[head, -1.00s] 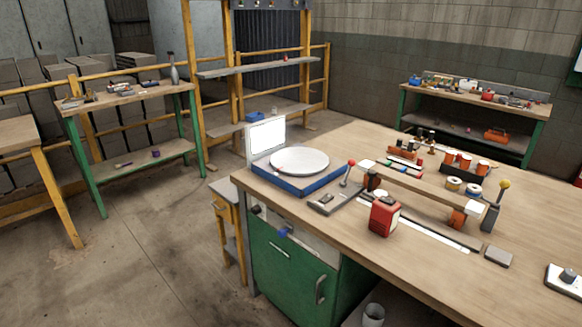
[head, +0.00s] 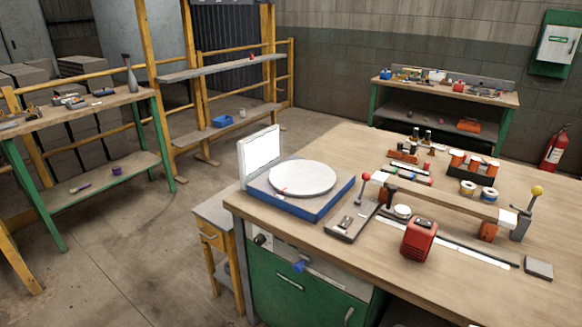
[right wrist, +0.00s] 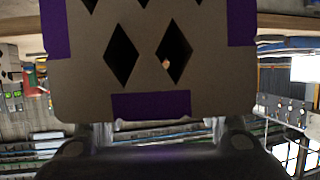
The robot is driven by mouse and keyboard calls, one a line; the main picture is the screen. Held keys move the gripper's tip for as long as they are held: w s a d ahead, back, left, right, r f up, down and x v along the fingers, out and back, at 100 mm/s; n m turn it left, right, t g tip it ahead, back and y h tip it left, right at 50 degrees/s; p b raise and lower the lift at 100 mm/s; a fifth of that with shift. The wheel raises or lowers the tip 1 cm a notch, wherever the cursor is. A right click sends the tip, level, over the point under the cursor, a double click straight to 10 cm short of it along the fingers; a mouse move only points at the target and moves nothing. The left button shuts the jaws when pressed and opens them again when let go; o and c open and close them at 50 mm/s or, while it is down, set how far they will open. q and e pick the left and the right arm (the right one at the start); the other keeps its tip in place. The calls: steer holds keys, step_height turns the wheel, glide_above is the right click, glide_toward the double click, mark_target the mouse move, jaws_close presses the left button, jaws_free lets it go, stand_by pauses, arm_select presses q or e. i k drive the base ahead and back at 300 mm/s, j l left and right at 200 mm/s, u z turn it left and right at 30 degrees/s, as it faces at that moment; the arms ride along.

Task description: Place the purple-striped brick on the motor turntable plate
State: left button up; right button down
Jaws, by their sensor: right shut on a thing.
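The purple-striped brick (right wrist: 85,88) fills the upper middle of the right wrist view. It is grey-brown with purple patches and diamond-shaped holes. My right gripper (right wrist: 160,128) is shut on its near edge, by the lower purple patch. The round white turntable plate (head: 303,178) lies empty on a blue-sided base (head: 323,208) near the left corner of the workbench in the head view. Neither gripper nor the brick shows in the head view. My left gripper is in neither view.
A white panel (head: 260,157) stands upright behind the plate's left side. A flat grey device with a red-knobbed lever (head: 365,178), a red box (head: 419,240) and a raised rail (head: 445,195) lie to the right. The workbench (head: 300,240) has bare wood in front.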

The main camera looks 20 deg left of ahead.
mark_target(303, 176)
steer(key=i+j+z, duration=0.1)
steer(key=j, duration=0.6)
steer(key=i+j, duration=0.15)
steer(key=j, duration=0.55)
steer(key=i+j+z, duration=0.15)
steer(key=j, duration=0.5)
steer(key=k, duration=0.05)
